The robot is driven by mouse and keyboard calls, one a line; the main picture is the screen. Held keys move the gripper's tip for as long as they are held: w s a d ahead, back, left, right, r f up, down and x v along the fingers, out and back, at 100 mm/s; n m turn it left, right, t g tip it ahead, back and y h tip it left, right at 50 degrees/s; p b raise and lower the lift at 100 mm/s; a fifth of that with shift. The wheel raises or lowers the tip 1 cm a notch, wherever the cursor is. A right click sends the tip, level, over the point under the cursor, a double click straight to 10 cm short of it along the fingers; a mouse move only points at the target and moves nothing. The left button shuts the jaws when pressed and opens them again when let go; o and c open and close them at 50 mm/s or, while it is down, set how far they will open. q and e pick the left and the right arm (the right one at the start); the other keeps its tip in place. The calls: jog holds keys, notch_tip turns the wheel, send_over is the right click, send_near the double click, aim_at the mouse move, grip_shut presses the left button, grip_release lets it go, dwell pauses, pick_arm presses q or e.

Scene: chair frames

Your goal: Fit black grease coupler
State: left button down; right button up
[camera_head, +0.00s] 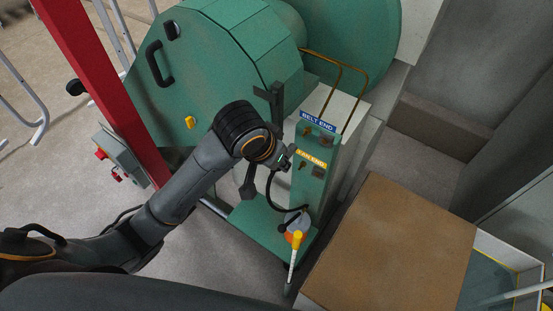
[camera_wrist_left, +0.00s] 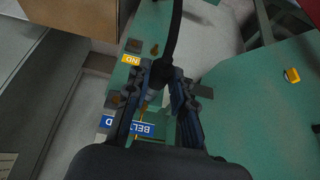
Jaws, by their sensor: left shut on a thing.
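My left gripper (camera_head: 287,158) is shut on the black grease coupler (camera_wrist_left: 161,70) at the end of a black hose (camera_wrist_left: 175,28). In the head view the hose (camera_head: 269,187) hangs below the gripper and curves toward an orange and white tool with a yellow part (camera_head: 297,238). The gripper is close to the left side of a green panel (camera_head: 311,178). The panel has a blue BELT END label (camera_head: 317,122) and a yellow FAN END label (camera_head: 311,159), with small fittings beside them. I cannot tell whether the coupler touches a fitting. My right gripper is not in view.
A large green machine housing (camera_head: 205,75) stands behind the arm. A red post (camera_head: 100,85) rises at left beside a grey box (camera_head: 120,155). A brown-topped box (camera_head: 390,250) stands at lower right. A thin brass rail (camera_head: 340,75) loops above the panel.

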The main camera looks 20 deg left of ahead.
aim_at(292, 146)
pick_arm(q)
jog(key=shift+w+d, duration=0.25)
jog(key=shift+w, duration=0.45)
jog(key=shift+w+d, duration=0.25)
jog(key=shift+w, duration=0.4)
jog(key=shift+w, duration=0.15)
jog(key=shift+w+d, duration=0.25)
jog(key=shift+w, duration=0.3)
jog(key=shift+w+d, duration=0.2)
jog(key=shift+w, duration=0.3)
jog(key=shift+w, duration=0.1)
jog(key=c, duration=1.1)
grip_release()
jog(key=shift+o, duration=0.2)
jog(key=shift+r, duration=0.1)
jog(key=v, duration=1.1)
jog(key=shift+s+r, duration=0.2)
jog(key=shift+r, duration=0.15)
